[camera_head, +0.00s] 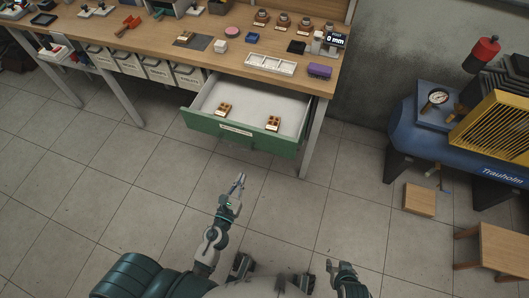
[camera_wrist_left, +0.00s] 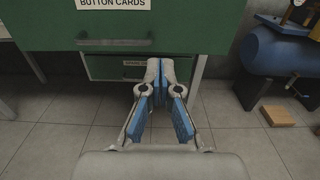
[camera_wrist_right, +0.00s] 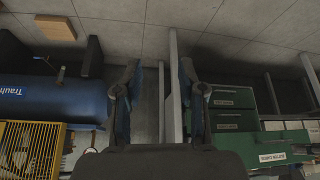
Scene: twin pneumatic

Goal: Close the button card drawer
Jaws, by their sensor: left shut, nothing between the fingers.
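The green button card drawer (camera_head: 238,134) is pulled out below the wooden workbench. Two small brown-yellow pieces (camera_head: 223,108) (camera_head: 273,123) lie in its pale interior. In the left wrist view its front (camera_wrist_left: 60,25) carries a BUTTON CARDS label (camera_wrist_left: 113,4) and a bar handle (camera_wrist_left: 114,42). My left gripper (camera_head: 239,181) is shut and empty, in front of the drawer and apart from it in the head view. Its blue-padded fingertips (camera_wrist_left: 160,66) meet in the left wrist view. My right gripper (camera_head: 340,268) is low at the right; its fingers (camera_wrist_right: 159,66) stand apart, empty.
The workbench (camera_head: 270,65) holds a white tray (camera_head: 270,65), a purple item (camera_head: 319,71) and other small objects. A bench leg (camera_head: 314,140) stands right of the drawer. A blue compressor (camera_head: 440,145) and wooden stool (camera_head: 497,250) are at the right. The tiled floor before the drawer is clear.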

